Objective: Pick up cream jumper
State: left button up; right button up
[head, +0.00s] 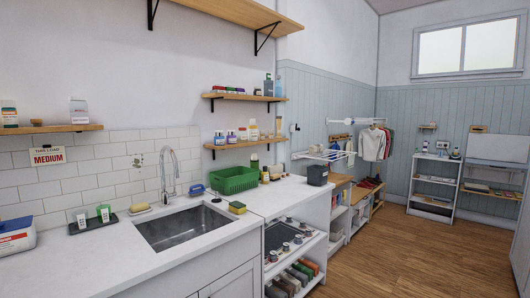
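No gripper of mine shows in the head view. A whitish or cream garment (371,146) hangs from a rail on the far wall, right of centre. It may be the cream jumper, but it is too small to be sure of its kind. Darker garments with red and green (387,143) hang against its right side and are partly covered by it.
A counter (110,272) with a sink (182,228) fills the left front. A wall drying rack (328,154) sits left of the garments. Wooden floor (400,255) is clear at the right.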

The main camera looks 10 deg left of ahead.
aim_at(314, 150)
jog(key=i+l+z, duration=0.25)
jog(key=i, duration=0.15)
jog(key=i+l+z, duration=0.4)
jog(key=i, duration=0.8)
jog(key=i+j+z, duration=0.1)
jog(key=i+z, duration=0.25)
jog(key=i, duration=1.55)
jog(key=i+u, duration=0.15)
jog(key=i, duration=0.55)
jog(key=i+l, duration=0.2)
jog(key=i, duration=0.55)
jog(key=j+u, duration=0.05)
